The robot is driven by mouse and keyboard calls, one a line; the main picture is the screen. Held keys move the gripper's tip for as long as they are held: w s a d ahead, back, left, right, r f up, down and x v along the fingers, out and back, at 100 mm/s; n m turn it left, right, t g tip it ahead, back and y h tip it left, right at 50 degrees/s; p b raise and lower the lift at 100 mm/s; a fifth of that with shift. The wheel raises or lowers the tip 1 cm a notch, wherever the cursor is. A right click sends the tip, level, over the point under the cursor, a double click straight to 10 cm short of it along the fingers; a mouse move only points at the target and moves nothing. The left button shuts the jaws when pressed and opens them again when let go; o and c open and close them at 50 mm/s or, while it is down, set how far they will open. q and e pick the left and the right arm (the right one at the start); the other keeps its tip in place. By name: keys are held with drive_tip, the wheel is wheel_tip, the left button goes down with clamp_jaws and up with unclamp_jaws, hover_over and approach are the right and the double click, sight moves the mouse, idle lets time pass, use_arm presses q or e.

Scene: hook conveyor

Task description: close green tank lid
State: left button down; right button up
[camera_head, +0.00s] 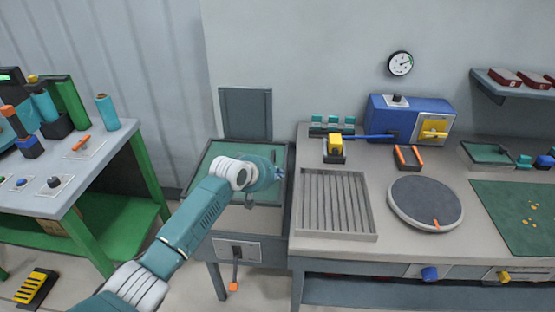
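The green tank (208,165) is a grey-framed box with a green inside, in the middle left of the head view. A flat grey-green panel (246,112), which looks like its lid, stands upright at the tank's back edge, so the tank is open. My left arm comes in from the lower left across the tank's front. My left gripper (278,174) is over the right part of the tank, in front of and below the raised panel, apart from it. Its fingers are small and partly hidden, so their opening cannot be told. My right gripper is out of view.
An orange-tipped lever (234,286) hangs on the tank's front. To the right, the workbench holds a ribbed tray (335,203), a round turntable (425,203) and a blue box (410,118). A green-legged table (60,190) stands left.

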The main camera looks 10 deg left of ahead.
sight(280, 191)
use_arm(q)
drive_tip(key=f, duration=0.2)
drive_tip(key=f+b, duration=0.1)
drive_tip(key=f, duration=0.1)
drive_tip(key=shift+d, duration=0.3)
drive_tip(key=shift+d+f, duration=0.15)
drive_tip(key=shift+f, duration=0.3)
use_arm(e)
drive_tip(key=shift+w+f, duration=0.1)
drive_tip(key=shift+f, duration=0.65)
